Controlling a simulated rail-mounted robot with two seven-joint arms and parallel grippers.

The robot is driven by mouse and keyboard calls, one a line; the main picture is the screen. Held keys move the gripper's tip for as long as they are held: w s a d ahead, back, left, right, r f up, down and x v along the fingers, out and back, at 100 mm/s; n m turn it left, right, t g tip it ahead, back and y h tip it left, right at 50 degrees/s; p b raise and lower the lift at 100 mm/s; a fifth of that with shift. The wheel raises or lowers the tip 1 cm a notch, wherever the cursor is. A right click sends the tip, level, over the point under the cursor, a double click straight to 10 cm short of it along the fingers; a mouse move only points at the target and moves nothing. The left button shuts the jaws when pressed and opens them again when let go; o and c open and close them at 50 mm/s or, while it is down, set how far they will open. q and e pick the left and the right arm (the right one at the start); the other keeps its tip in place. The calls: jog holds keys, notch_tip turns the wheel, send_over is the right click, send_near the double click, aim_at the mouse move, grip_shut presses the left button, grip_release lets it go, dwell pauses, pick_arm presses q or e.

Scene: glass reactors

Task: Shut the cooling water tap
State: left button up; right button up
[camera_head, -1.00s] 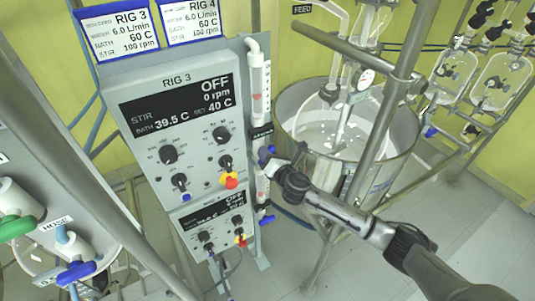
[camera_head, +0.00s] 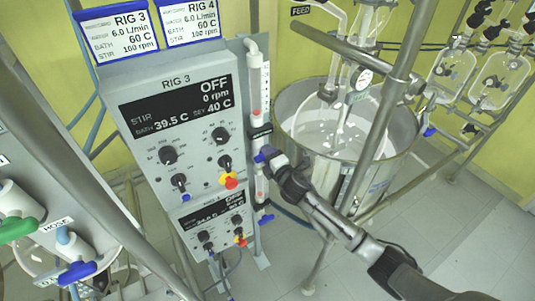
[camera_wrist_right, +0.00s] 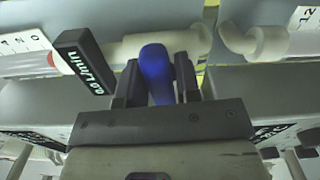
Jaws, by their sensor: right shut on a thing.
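The cooling water tap's blue handle (camera_head: 262,155) sits on the pipe beside the RIG 3 panel, under the clear flow tube (camera_head: 256,85). My right gripper (camera_head: 268,157) reaches it from the lower right and largely covers it. In the right wrist view the blue handle (camera_wrist_right: 157,72) stands between the two dark fingers of my right gripper (camera_wrist_right: 158,88), which are shut on it. The tap's pale body (camera_wrist_right: 165,43) lies behind it. My left gripper is not in view.
A second blue tap (camera_head: 266,219) is lower on the same pipe. The RIG 3 panel (camera_head: 185,90) reads OFF. A steel bath (camera_head: 300,150) with glassware and a slanting metal post (camera_head: 385,120) stand right of the gripper. Green (camera_head: 15,228) and blue (camera_head: 76,272) taps are at lower left.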

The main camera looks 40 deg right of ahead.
jog(key=shift+m, duration=0.5)
dwell(0.3)
jog(key=o, duration=0.8)
jog(key=shift+s+a, duration=0.1)
jog(key=shift+s, duration=0.4)
jog(key=s, duration=0.4)
jog(key=s+a, duration=0.1)
jog(key=s, duration=0.3)
jog(key=s+a, duration=0.1)
jog(key=s, duration=0.3)
jog(key=shift+s, duration=0.35)
